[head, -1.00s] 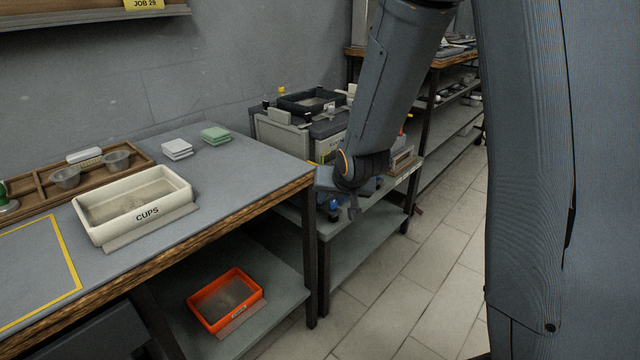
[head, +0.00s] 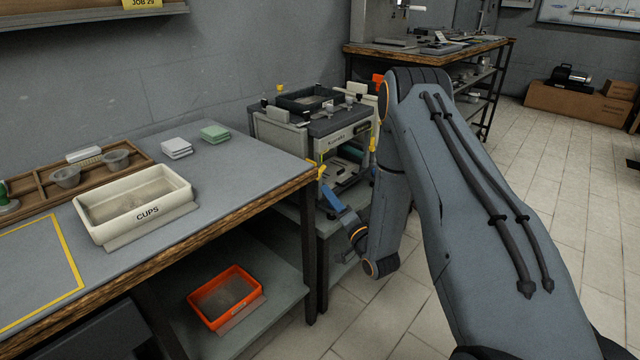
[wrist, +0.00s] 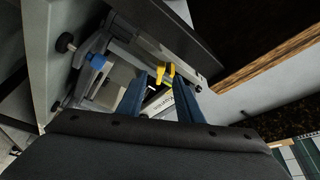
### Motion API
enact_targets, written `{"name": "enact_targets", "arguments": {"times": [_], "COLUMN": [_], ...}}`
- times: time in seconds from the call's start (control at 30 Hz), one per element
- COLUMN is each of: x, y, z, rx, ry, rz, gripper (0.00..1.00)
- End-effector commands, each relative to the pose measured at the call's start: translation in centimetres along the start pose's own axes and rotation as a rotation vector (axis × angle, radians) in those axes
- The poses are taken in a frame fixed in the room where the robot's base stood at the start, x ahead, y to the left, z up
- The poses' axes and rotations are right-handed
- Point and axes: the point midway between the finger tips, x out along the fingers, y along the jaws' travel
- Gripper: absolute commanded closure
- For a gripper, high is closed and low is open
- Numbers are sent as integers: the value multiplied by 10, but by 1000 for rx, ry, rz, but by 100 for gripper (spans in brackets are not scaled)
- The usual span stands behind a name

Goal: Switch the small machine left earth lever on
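The small machine (head: 338,130) is a grey-and-black boxy unit on a low bench beyond the grey table. A yellow lever (head: 321,172) shows at its left front edge, and another yellow part (head: 373,142) at its right front. My gripper (head: 328,192) reaches toward the left yellow lever from below and in front. In the wrist view, the two blue fingers of my gripper (wrist: 160,80) stand apart. The yellow lever (wrist: 168,73) appears between or just beyond their tips. I cannot tell whether they touch it.
A cream CUPS tray (head: 135,207) and white and green stacks (head: 215,133) sit on the near table (head: 235,160). An orange tray (head: 225,297) lies on its lower shelf. The table corner is close to my gripper's left. Open tiled floor (head: 560,160) lies to the right.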

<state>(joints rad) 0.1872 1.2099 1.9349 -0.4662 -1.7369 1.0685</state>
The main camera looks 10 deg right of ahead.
Motion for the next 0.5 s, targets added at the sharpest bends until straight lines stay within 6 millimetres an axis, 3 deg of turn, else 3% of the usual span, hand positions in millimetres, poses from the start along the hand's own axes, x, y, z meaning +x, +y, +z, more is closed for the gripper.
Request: {"name": "enact_targets", "arguments": {"times": [0.17, 0.5], "x": [6, 56], "y": [0, -2], "z": [1, 0], "rx": [22, 21], "ry": [9, 9], "rz": [-29, -28], "gripper": [67, 67]}}
